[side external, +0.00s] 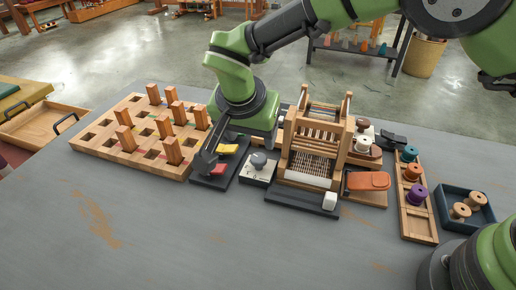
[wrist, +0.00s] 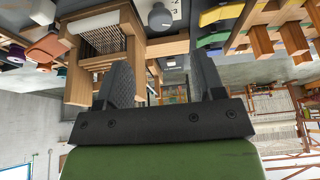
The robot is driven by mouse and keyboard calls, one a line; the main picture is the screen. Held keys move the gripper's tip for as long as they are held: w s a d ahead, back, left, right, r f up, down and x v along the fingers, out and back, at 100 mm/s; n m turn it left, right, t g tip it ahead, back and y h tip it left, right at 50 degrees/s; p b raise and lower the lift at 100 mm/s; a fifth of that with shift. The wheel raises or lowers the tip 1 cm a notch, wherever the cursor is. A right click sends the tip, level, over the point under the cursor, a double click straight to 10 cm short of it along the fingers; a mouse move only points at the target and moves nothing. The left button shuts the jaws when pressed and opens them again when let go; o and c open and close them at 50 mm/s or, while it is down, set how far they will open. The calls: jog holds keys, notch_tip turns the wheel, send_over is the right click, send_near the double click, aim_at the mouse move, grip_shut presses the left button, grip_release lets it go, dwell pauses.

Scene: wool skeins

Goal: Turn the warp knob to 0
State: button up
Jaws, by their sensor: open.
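The warp knob (side external: 258,160) is a round grey knob on a small white dial plate with a dark base, left of the wooden loom. In the wrist view the knob (wrist: 160,16) is at the top centre, with a few dial digits visible on its right. Its pointer direction is too small to tell. My gripper (side external: 208,156) is left of the knob and apart from it, near the dark tray with coloured pieces. In the wrist view my gripper (wrist: 164,78) has its two dark fingers spread wide with nothing between them.
The wooden loom (side external: 315,145) stands close right of the knob. A dark tray (side external: 209,182) with yellow and red pieces lies left of it. A wooden peg board (side external: 105,139) is farther left. A spool rack (side external: 418,225) and blue bin (side external: 447,207) are right. The front table is clear.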

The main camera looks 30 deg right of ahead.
aim_at(259, 158)
jog(key=x, duration=0.9)
jog(key=shift+w+d+f, duration=0.1)
jog(key=shift+f, duration=0.25)
jog(key=c, duration=0.9)
jog(key=shift+n, duration=0.8)
jog(key=o, duration=0.9)
jog(key=shift+r, duration=0.1)
jog(key=v, duration=1)
jog(key=shift+s+d, duration=0.2)
